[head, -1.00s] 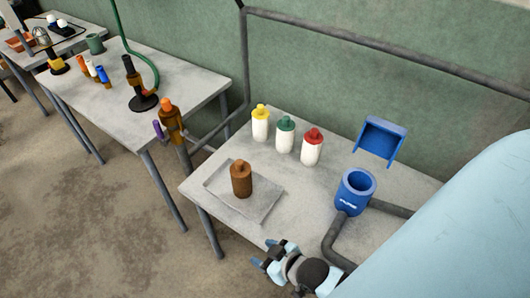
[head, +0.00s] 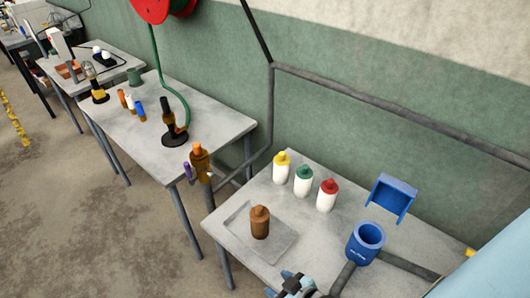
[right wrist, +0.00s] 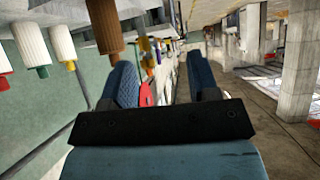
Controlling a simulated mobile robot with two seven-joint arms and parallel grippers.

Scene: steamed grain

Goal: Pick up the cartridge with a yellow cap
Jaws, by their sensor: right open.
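The yellow-capped cartridge (head: 281,171) is a white upright cylinder at the left end of a row of three on the near table. In the right wrist view, where the scene looks turned over, it shows at the upper left (right wrist: 61,42). My right gripper (head: 279,284) is at the bottom of the head view, open and empty, partly cut off by the edge. It is apart from the cartridge, with the brown bottle (head: 260,223) between them in the picture. Its two open fingers also show in the right wrist view (right wrist: 163,82). My left gripper is not in view.
Green-capped (head: 303,183) and red-capped (head: 326,197) cartridges stand close beside the yellow one. The brown bottle stands on a grey tray (head: 234,218). A blue cup holder (head: 366,245) and blue bracket (head: 391,200) are at right. A second table (head: 215,120) stands left.

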